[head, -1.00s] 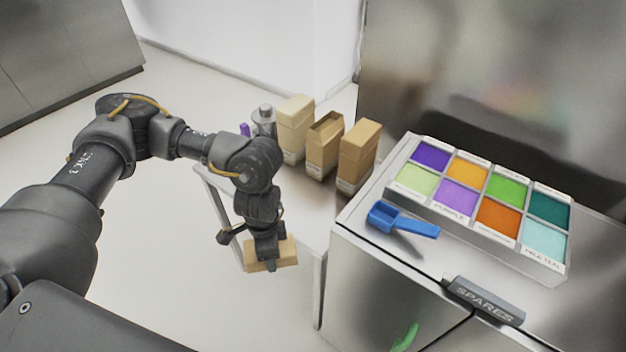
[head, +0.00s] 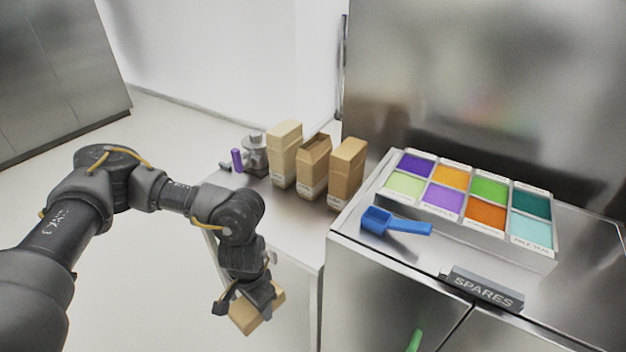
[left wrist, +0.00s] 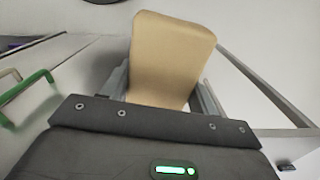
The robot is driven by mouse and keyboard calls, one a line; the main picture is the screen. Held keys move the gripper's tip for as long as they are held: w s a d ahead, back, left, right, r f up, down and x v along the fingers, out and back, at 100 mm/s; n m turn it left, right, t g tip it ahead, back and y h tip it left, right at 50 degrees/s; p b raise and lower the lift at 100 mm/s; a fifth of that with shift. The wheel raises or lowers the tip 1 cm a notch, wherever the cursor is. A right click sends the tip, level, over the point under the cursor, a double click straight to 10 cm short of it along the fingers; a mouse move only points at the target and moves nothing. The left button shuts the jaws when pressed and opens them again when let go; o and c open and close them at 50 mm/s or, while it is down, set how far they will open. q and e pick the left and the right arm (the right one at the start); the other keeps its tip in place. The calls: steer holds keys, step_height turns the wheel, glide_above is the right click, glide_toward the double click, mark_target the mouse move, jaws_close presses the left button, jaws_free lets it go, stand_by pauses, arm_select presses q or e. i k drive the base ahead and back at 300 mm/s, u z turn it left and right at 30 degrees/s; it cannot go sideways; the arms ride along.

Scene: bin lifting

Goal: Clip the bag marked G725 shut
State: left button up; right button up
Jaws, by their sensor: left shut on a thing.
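My left gripper (head: 246,305) is shut on a tan paper bag (head: 258,312) and holds it in the air in front of the small steel table. In the left wrist view the held bag (left wrist: 168,58) stands between the two fingers (left wrist: 160,95). Three tan bags stand upright on the table: a left one (head: 284,155), a middle one (head: 313,172) with its top open, and a right one (head: 346,175). Their labels are too small to read, so I cannot tell which is G725. I see no marking on the held bag. My right gripper is not in view.
A grey metal device (head: 256,153) and a purple object (head: 237,160) stand left of the bags. At right, a steel cabinet (head: 380,262) bears a blue scoop (head: 392,223), a tray of coloured compartments (head: 500,243) and a SPARES sign (head: 484,288). The table's front left is clear.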

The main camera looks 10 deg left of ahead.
mark_target(312, 158)
steer(key=k, duration=0.4)
steer(key=u, duration=2.4)
steer(key=i, duration=2.7)
steer(key=z, duration=3.65)
